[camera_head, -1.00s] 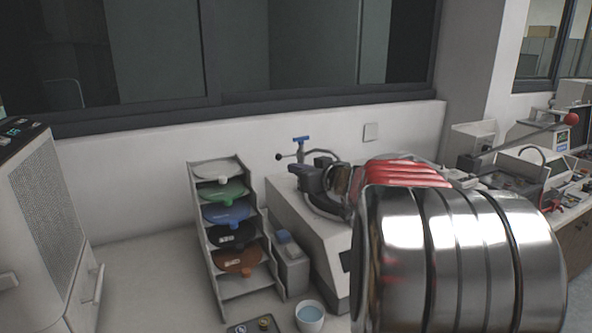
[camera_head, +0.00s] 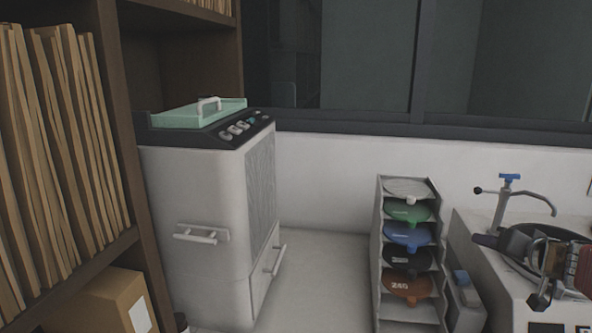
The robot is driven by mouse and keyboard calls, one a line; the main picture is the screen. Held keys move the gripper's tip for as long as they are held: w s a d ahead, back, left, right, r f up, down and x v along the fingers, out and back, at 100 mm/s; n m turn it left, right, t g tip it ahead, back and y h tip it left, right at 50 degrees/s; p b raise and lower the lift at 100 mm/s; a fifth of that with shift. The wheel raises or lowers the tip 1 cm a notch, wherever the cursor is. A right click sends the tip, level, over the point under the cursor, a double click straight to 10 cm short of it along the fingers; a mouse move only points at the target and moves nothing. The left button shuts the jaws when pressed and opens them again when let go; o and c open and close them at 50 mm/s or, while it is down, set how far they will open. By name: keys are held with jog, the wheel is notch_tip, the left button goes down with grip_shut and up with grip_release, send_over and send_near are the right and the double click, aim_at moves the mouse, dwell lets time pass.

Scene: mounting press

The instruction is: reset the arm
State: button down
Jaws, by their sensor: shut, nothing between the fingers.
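A tall wooden shelf (camera_head: 150,70) with folders (camera_head: 62,140) and a cardboard box (camera_head: 112,300) stands close on the left. A white cabinet machine (camera_head: 195,215) carries a green tray (camera_head: 200,113).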

jog(key=s+a+f+g+y, duration=0.1)
jog(key=s+a+f+g, duration=0.25)
jog(key=s+a, duration=0.45)
jog(key=s+a+f+g+y, duration=0.1)
jog(key=s+a+f+g, duration=0.3)
jog(key=a, duration=0.6)
jog(key=s+a+n+h, duration=0.3)
jog(key=s+a, duration=0.8)
jog(key=s, duration=0.4)
jog(key=shift+f+n, duration=0.3)
jog(key=shift+n, duration=0.6)
jog(key=c, duration=2.5)
grip_release()
jog(key=shift+w+a, duration=0.1)
